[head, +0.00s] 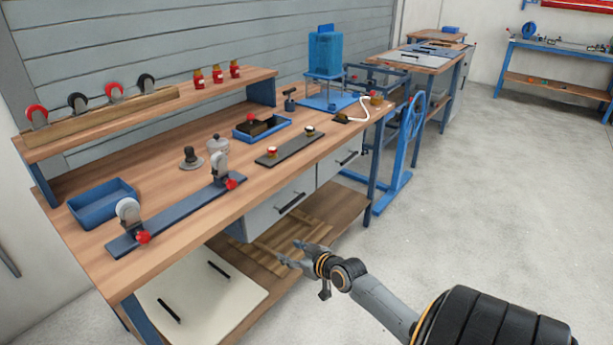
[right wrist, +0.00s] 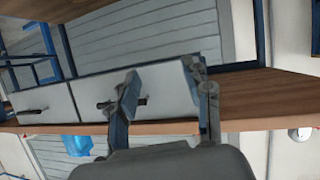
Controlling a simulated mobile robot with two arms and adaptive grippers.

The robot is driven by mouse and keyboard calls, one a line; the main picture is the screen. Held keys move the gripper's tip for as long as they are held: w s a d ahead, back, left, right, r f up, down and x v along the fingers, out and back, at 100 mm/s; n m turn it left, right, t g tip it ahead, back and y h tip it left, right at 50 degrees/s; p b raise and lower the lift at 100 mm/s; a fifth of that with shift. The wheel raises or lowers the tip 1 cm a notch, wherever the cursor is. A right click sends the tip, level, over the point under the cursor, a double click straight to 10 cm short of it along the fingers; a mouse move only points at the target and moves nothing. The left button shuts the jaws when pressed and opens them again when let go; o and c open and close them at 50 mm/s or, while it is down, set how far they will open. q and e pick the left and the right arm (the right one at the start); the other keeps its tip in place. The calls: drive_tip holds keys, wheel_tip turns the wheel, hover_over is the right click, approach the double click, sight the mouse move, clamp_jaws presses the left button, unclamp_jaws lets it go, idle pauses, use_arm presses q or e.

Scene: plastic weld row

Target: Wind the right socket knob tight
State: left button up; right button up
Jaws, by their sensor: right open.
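A dark blue rail (head: 183,213) lies along the front of the workbench and carries two upright grey holders with red knobs. The right red knob (head: 231,184) sits low on the right holder (head: 219,165); the left red knob (head: 143,237) sits on the left holder (head: 128,212). I cannot tell how tight either knob is. My right gripper (head: 289,253) is open and empty, in front of the bench and below its top, apart from both knobs. Its two fingers also show spread in the right wrist view (right wrist: 160,78). My left gripper is not in view.
A dark strip (head: 290,149) with a red-topped and a dark-topped knob lies right of the rail. Drawers (head: 280,205) are below. The floor (head: 480,200) at right is clear.

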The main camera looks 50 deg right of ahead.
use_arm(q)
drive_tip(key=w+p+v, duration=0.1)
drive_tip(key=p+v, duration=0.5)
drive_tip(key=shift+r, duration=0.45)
use_arm(e)
drive_tip(key=s+a+f+g, duration=0.3)
drive_tip(key=s+f, duration=0.5)
drive_tip(key=f, duration=0.4)
drive_tip(key=shift+s+a+m+g, duration=0.3)
drive_tip(key=shift+s+a+g, duration=0.1)
drive_tip(key=shift+g, duration=0.1)
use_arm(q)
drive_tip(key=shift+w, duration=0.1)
